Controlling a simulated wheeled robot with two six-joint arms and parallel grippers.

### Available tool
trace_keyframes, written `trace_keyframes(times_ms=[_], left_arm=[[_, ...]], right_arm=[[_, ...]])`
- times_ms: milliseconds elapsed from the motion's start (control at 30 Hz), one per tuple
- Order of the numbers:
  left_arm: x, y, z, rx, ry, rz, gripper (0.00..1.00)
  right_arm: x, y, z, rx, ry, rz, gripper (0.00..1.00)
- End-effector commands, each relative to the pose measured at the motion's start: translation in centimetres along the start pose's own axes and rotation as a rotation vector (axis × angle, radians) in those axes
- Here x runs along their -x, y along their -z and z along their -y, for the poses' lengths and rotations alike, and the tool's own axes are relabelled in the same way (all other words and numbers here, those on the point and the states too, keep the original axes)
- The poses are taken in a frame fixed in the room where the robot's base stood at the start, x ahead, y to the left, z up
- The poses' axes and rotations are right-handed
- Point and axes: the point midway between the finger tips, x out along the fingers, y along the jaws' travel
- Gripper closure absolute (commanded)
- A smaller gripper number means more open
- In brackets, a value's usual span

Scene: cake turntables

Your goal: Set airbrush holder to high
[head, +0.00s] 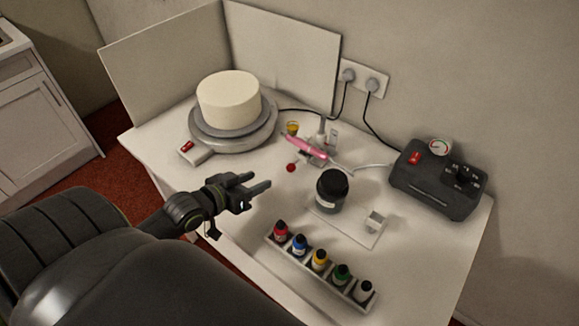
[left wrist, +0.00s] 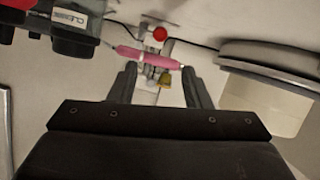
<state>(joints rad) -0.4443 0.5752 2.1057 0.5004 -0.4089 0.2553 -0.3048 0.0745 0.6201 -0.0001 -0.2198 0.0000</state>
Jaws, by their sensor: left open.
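The airbrush holder (head: 323,133) is a small grey stand with a post, behind the middle of the white table. A pink airbrush (head: 306,148) lies across it, tilted, with a red knob (head: 291,168) in front of it. The holder's height setting is too small to read. My left gripper (head: 262,184) is open and empty, in front and to the left of the holder and apart from it. In the left wrist view the holder (left wrist: 152,73), airbrush (left wrist: 143,56) and red knob (left wrist: 160,33) show beyond and between my open fingers (left wrist: 160,84). My right gripper is out of view.
A turntable (head: 262,135) with a white cake (head: 228,98) stands at left. A dark jar (head: 331,190) stands right of my gripper, a rack of paint bottles (head: 316,274) in front, a black compressor (head: 436,183) at right.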

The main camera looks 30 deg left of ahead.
Motion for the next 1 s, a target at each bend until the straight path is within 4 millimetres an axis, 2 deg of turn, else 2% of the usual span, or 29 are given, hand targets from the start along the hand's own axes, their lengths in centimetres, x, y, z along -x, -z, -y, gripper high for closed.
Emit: trace_keyframes(times_ms=[133, 400, 600, 800, 1000], left_arm=[[-3.0, 0.1, 0.0, 0.003, -0.001, -0.003, 0.56], [-8.4, 0.1, -0.1, 0.003, -0.002, -0.001, 0.56], [-11.6, 0.1, -0.1, 0.001, -0.001, -0.001, 0.56], [-13.1, 0.0, -0.1, 0.0, -0.001, 0.0, 0.56], [-13.4, 0.0, -0.1, -0.001, -0.001, 0.0, 0.56]], right_arm=[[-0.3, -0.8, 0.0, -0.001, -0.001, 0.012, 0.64], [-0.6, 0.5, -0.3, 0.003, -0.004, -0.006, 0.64], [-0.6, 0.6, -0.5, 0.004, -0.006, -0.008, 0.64], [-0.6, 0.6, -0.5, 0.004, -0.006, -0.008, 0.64], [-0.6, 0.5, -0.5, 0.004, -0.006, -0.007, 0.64]])
